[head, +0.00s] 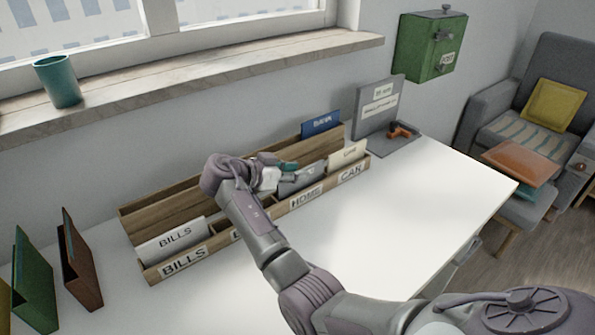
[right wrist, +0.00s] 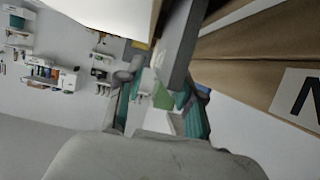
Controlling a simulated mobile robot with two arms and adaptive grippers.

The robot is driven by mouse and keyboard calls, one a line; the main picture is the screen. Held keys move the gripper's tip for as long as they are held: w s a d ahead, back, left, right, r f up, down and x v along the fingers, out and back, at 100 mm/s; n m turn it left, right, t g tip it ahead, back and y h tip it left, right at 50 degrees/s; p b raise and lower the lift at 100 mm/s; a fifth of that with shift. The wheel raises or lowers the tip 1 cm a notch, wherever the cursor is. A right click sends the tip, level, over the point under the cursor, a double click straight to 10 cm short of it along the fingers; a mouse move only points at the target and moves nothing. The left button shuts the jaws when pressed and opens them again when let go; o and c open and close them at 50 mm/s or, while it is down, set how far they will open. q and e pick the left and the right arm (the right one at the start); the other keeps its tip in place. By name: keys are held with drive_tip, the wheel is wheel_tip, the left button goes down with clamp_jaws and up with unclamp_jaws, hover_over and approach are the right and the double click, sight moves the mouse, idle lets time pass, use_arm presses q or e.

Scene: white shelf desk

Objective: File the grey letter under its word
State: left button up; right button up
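The grey letter (head: 301,180) stands tilted in the wooden rack, behind the HOME label (head: 306,197). Any word on its face is too small to read. My right gripper (head: 281,166) is at the letter's upper left edge. In the right wrist view its teal fingers (right wrist: 158,100) are spread with a gap between them, and the grey letter (right wrist: 182,45) shows as a slab by the right-hand finger; whether they touch is unclear. The wooden rack (head: 165,213) has labelled sections BILLS, one mostly hidden by my arm, HOME and CAR. My left gripper is not in view.
The rack also holds a white BILLS letter (head: 172,240), a blue letter (head: 321,124) at the back and a cream letter (head: 347,155) by CAR. Green (head: 35,280) and brown (head: 80,265) folders stand at left. The white desk (head: 400,210) is clear at right.

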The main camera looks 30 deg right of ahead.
drive_tip(key=v, duration=1.1)
